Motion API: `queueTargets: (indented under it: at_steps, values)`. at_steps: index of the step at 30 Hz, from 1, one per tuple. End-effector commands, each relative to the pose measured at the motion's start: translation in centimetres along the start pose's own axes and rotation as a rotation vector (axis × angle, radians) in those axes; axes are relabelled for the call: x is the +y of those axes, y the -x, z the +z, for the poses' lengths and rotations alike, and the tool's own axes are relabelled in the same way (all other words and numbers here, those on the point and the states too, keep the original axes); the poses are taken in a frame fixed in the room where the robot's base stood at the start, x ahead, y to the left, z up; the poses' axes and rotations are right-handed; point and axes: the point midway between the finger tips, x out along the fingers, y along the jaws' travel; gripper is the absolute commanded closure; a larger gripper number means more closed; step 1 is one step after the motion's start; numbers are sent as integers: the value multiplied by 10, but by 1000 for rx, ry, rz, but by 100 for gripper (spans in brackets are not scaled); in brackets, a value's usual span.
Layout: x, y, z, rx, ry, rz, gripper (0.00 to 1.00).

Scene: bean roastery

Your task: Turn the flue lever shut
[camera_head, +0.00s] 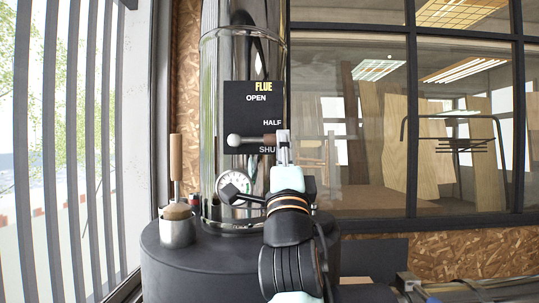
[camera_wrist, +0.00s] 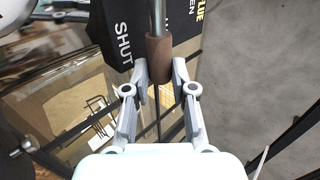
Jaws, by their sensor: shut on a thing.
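The flue lever is a steel bar with a pale ball (camera_head: 233,140) at its left end and a brown grip (camera_wrist: 159,58). It lies nearly level in the head view, across the black plate (camera_head: 240,104) marked FLUE, between the words HALF and SHUT. My gripper (camera_head: 283,138) is at the lever's right end. In the wrist view my gripper (camera_wrist: 160,72) is shut on the brown grip, one finger on each side. The gripper hides part of the word SHUT in the head view.
A shiny flue pipe (camera_head: 222,75) stands behind the plate. A round gauge (camera_head: 232,184) sits below the lever. A metal cup (camera_head: 177,229) with a wooden-handled brush (camera_head: 176,160) stands at left on the dark round top (camera_head: 190,262). A window frame (camera_head: 411,110) is at right.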

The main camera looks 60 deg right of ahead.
Motion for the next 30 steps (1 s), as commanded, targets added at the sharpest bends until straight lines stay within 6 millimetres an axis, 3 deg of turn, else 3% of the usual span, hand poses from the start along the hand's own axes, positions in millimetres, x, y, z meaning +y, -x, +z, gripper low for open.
queueTargets:
  at_steps: [16,17,18,26,30]
  values:
    - [3,0,-6,24,-13,1,100]
    - [3,0,-6,24,-13,2,70]
    - [3,0,-6,24,-13,2,64]
    - [3,0,-6,23,-11,2,64]
    - [4,11,-6,23,-13,3,64]
